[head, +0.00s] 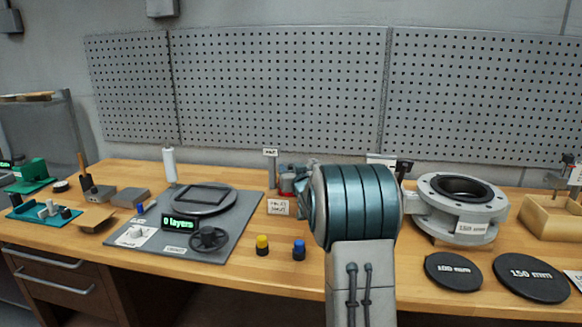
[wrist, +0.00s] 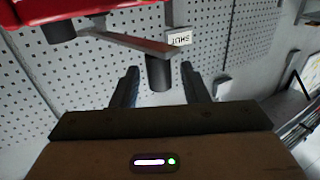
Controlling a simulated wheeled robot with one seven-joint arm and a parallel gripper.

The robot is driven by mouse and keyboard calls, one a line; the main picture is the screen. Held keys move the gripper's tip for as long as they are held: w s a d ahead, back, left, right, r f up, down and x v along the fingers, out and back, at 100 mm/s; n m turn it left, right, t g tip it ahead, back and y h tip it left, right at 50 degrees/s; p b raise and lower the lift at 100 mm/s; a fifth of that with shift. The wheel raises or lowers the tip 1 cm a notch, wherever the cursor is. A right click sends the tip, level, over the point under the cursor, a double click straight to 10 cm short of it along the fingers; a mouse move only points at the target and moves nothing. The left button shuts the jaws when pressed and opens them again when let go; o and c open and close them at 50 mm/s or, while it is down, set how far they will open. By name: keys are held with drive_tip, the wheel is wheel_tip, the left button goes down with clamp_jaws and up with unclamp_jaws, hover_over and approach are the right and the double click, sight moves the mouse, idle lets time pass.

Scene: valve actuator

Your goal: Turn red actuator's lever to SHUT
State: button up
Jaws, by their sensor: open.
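The red actuator (wrist: 75,8) fills the top left of the wrist view. Its grey lever (wrist: 128,41) runs out to the right from it and ends in a dark cylindrical knob (wrist: 158,74). A white SHUT label (wrist: 180,38), seen upside down, is just beyond the lever's end. My gripper (wrist: 160,69) is open, with one finger on each side of the knob in the picture. I cannot tell whether either finger touches it. In the head view a small red part of the actuator (head: 287,183) shows beside my arm, which hides the rest and my gripper.
A grey flanged valve body (head: 462,208) stands right of my arm, with two black discs (head: 531,278) in front. Yellow (head: 262,245) and blue (head: 299,250) knobs stand near the front edge. A pegboard (head: 280,90) is behind.

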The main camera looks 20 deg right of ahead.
drive_tip(key=shift+w+d, duration=0.1)
drive_tip(key=shift+w, duration=0.4)
clamp_jaws()
